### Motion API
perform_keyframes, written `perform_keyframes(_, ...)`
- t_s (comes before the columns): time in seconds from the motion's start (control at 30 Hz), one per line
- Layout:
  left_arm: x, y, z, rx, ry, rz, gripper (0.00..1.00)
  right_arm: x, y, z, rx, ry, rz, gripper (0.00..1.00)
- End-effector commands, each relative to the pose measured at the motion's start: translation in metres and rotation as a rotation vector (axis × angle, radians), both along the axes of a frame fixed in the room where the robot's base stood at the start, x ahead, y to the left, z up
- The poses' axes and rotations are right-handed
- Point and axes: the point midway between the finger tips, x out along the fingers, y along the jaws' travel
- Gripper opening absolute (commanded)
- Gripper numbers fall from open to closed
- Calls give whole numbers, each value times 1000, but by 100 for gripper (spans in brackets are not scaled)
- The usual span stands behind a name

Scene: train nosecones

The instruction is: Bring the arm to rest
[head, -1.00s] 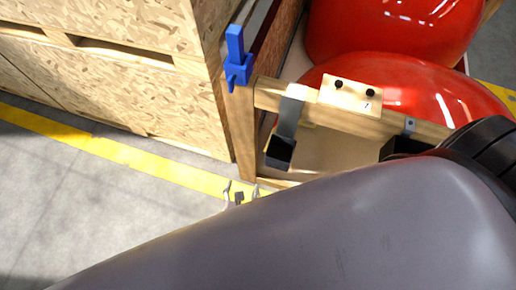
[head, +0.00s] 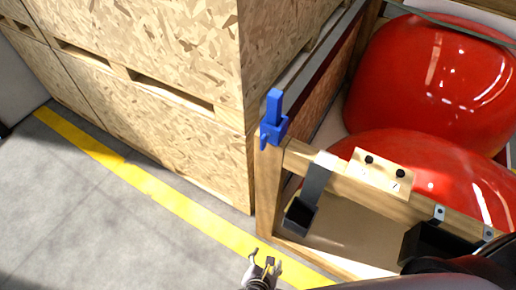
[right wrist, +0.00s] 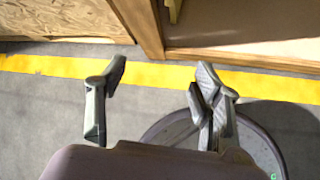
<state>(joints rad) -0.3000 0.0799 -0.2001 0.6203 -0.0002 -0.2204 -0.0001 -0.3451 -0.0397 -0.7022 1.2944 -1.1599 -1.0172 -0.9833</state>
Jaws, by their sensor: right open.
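My right gripper (head: 266,263) shows at the bottom of the head view, over the floor by the yellow line, near the foot of the wooden rack. Part of my arm shows at the bottom right edge. In the right wrist view my right gripper (right wrist: 162,74) is open, its fingers wide apart with nothing between them. Below it are grey floor and the yellow line. My left gripper is not in view.
Red nosecones (head: 432,75) sit in the wooden rack (head: 268,195), which carries a blue clamp (head: 273,122) and a black holder (head: 300,215). Tall chipboard crates (head: 180,60) stand left of it. The grey floor (head: 70,200) at left is clear beyond the yellow line (head: 170,197).

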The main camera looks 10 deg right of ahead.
Motion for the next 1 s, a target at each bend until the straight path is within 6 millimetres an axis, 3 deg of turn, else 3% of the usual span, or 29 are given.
perform_keyframes(0.23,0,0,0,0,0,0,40,-5,-4,-9,21,16,-21,60)
perform_keyframes(0.37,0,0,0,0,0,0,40,-30,-23,-51,141,97,-147,60)
perform_keyframes(0.5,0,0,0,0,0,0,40,-89,-64,-122,397,224,-522,60)
perform_keyframes(0.63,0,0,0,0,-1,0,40,-144,-100,-167,648,251,-1018,60)
perform_keyframes(0.8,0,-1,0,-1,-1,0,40,-183,-139,-192,868,144,-1578,60)
perform_keyframes(1.0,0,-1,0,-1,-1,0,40,-198,-160,-198,971,28,-1868,60)
